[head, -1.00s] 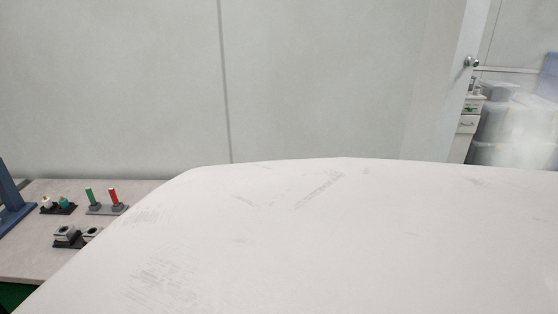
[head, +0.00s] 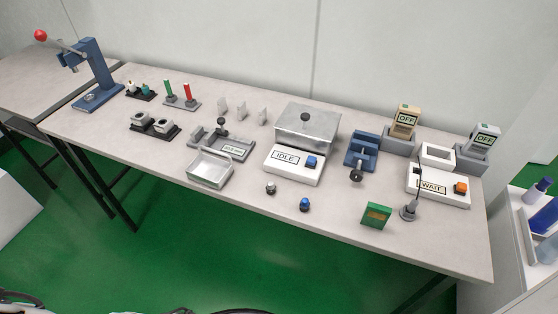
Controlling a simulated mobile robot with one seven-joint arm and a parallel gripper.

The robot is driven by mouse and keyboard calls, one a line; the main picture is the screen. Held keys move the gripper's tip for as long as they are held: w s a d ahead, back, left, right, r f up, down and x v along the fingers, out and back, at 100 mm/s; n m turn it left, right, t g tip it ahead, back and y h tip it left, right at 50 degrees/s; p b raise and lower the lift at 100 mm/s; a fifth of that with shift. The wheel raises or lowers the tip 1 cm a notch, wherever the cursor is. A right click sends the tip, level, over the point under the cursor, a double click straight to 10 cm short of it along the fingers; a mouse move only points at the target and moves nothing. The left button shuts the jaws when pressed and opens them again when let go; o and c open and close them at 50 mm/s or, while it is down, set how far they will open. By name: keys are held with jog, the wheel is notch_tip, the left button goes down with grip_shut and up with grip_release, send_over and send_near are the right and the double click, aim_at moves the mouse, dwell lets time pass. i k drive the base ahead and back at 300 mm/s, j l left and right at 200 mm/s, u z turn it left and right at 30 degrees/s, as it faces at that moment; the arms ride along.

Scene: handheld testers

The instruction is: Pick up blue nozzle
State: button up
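A small blue piece (head: 305,203) with a dark lower part stands near the front edge of the table, right of centre; it looks like the blue nozzle, but its detail is too small to be sure. A similar grey-white piece (head: 270,187) stands to its left, apart from it. My gripper is not in view.
The long table (head: 335,222) holds a box marked IDLE (head: 291,165) behind the blue piece, a clear tray (head: 209,169) to the left, a green block (head: 376,214) to the right, and a WAIT unit (head: 438,187). A blue press (head: 95,72) stands far left. Bare tabletop surrounds the blue piece.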

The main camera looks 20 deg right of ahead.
aim_at(305, 205)
jog(key=z, duration=0.65)
jog(key=k+l+u, duration=0.2)
jog(key=l, duration=0.25)
jog(key=l+u, duration=0.2)
jog(key=l, duration=0.2)
jog(key=k+l+u, duration=0.25)
jog(key=l, duration=0.15)
jog(key=k+l+u, duration=0.2)
jog(key=l, duration=0.15)
jog(key=k+l+u, duration=0.2)
jog(key=l, duration=0.15)
